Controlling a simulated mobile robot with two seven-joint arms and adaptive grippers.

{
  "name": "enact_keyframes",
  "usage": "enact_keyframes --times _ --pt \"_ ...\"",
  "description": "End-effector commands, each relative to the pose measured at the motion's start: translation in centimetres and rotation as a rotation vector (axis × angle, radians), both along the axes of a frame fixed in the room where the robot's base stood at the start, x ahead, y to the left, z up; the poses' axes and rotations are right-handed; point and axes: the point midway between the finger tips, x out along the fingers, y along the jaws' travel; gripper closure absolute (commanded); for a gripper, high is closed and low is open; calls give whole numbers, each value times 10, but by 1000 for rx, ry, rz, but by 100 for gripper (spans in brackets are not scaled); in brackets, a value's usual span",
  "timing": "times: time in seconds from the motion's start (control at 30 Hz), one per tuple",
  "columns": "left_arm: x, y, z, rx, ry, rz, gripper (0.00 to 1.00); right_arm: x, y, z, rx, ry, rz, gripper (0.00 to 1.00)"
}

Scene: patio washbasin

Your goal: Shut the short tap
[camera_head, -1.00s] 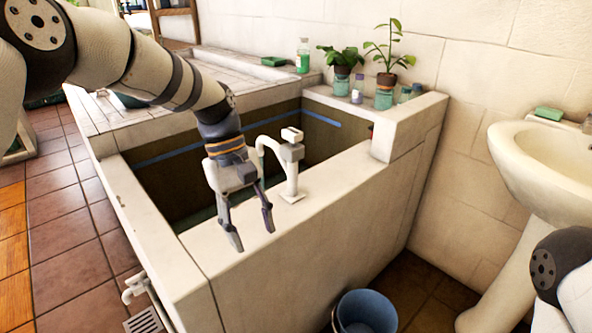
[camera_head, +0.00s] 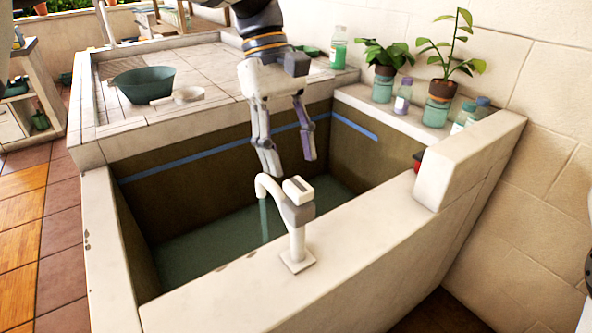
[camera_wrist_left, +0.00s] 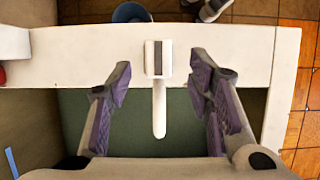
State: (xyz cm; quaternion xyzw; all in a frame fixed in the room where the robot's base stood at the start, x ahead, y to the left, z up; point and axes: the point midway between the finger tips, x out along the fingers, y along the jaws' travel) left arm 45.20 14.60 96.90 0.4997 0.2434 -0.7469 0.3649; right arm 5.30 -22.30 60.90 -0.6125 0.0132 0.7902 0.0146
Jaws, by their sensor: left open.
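The short tap (camera_head: 297,232) is white and stands on the front rim of the basin, with its spout curving over the water. Its block-like lever (camera_head: 298,189) sits on top. A pale vertical streak below the spout looks like running water. My left gripper (camera_head: 290,165) is open and empty, pointing down above the basin, just behind and above the tap and apart from it. In the left wrist view the tap's lever (camera_wrist_left: 158,58) shows between and slightly beyond my open fingertips, with the spout (camera_wrist_left: 159,110) toward me. My right gripper is not in view.
The stone basin (camera_head: 215,295) holds greenish water. Several bottles and two potted plants (camera_head: 384,60) line the ledge at right. A raised block (camera_head: 455,165) stands on the rim right of the tap. A green bowl (camera_head: 143,84) lies on the washboard. The rim beside the tap is clear.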

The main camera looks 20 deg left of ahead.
Motion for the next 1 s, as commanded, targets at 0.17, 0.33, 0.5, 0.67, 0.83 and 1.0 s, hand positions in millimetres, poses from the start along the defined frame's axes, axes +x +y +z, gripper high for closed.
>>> enact_keyframes --times 0.17,0.33,0.5,0.67,0.83,1.0 --pt "-8 -10 -29 1 -1 0 53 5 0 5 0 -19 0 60" --pt "-10 -13 -41 0 -1 0 53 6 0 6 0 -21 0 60" --pt "-10 -13 -42 0 0 0 53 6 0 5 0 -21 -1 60" --pt "-10 -13 -42 0 0 0 81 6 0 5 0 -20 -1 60" --pt "-10 -13 -42 0 0 0 100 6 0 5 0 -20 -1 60" --pt "-10 -13 -42 1 1 -11 100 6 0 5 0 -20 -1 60"
